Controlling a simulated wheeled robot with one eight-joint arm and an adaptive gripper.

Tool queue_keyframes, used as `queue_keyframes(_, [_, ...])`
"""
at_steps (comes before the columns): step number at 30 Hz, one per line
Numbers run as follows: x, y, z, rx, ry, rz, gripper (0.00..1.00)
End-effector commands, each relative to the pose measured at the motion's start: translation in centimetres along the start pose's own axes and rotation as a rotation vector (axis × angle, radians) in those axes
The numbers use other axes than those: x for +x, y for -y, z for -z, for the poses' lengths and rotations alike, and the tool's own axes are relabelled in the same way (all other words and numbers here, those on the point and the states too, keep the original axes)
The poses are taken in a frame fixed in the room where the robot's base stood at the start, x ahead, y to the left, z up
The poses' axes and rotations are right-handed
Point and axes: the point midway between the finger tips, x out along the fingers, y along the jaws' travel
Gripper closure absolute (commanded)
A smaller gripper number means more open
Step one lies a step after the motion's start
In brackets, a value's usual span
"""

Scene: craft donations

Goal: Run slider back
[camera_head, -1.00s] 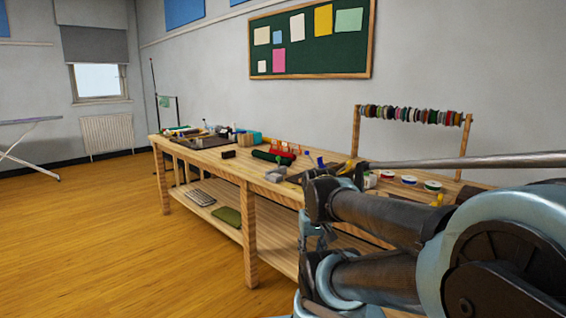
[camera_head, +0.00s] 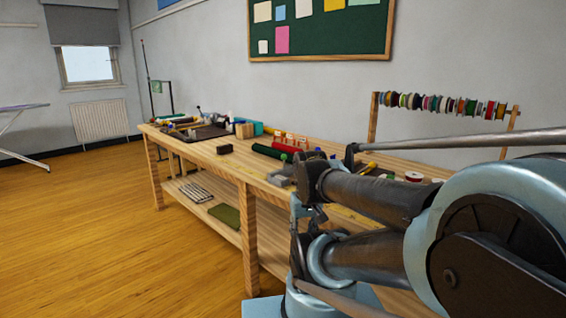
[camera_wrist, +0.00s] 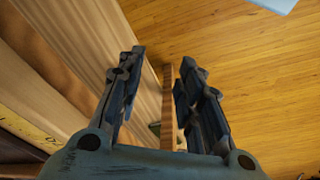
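I cannot pick out a slider in either view. The long wooden workbench (camera_head: 248,240) runs from the centre back to the left, with small craft items on its top. A dark mat (camera_head: 203,132) lies at its far end, too small to make out details. My gripper (camera_wrist: 162,58) is open and empty in the wrist view, its two fingers apart. A wooden edge of furniture shows beyond and between the fingers, with wood floor to its right. In the head view my arm covers the near right part of the bench, and the fingers cannot be made out.
On the bench are a dark block (camera_head: 224,148), a green roll (camera_head: 268,151) and a grey piece (camera_head: 280,181). A thread-spool rack (camera_head: 440,105) stands at the back right. The lower shelf holds a folded green cloth (camera_head: 225,215). The floor (camera_head: 110,240) in front is clear.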

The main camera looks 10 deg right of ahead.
Motion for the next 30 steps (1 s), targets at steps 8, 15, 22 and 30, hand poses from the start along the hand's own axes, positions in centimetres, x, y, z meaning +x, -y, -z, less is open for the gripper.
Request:
queue_keyframes(8, [-1.4, 0.0, -0.1, -0.023, -0.008, 0.0, 0.59])
queue_keyframes(15, [-6.7, 0.1, 5.3, -0.191, 0.021, 0.002, 0.59])
queue_keyframes(22, [-12.2, -0.1, 12.5, -0.416, 0.056, 0.013, 0.59])
queue_keyframes(30, [-17.2, -0.2, 21.4, -0.677, 0.095, 0.037, 0.59])
